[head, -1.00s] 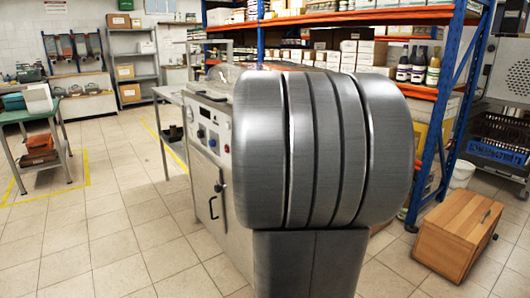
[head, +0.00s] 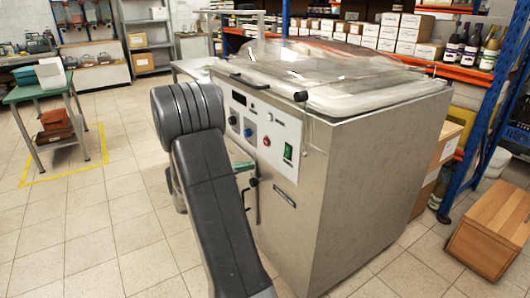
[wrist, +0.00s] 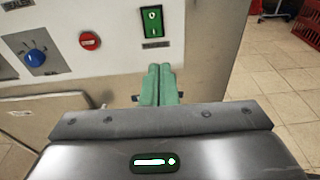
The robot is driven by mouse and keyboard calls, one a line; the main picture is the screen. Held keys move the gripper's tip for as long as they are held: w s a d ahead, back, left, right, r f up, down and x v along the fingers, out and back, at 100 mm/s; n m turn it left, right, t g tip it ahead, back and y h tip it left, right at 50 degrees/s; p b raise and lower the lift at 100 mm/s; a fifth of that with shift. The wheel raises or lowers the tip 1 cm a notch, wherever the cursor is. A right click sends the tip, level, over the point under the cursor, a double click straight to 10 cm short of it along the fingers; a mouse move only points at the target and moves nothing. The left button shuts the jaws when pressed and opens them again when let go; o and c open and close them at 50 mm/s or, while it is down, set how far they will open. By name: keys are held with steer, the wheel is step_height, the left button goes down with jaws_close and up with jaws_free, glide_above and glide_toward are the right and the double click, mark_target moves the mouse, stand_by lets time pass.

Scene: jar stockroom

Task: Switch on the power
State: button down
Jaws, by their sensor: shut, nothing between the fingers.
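The machine (head: 350,160) is a steel cabinet with a clear lid and a white control panel on its front. A green rocker power switch (head: 288,152) sits at the panel's right end. It also shows in the wrist view (wrist: 151,22), with marks like "0" and "I"; which side is pressed I cannot tell. My gripper (wrist: 160,72) has green fingers, shut together and empty, just below the switch in that picture and apart from it. In the head view the gripper (head: 243,166) is partly hidden behind my arm.
The panel also bears a red button (wrist: 90,41) and a blue knob (wrist: 35,58). A wooden box (head: 490,230) stands on the floor at right. A green table (head: 40,92) is at far left; tiled floor between is clear.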

mark_target(285, 157)
steer(key=shift+w+a, duration=0.2)
steer(key=shift+a, duration=0.25)
steer(key=x, duration=0.4)
steer(key=b+x, duration=0.1)
steer(key=x, duration=0.9)
steer(key=shift+w+r+b, duration=0.15)
steer(key=shift+r+b, duration=0.1)
steer(key=shift+b, duration=0.1)
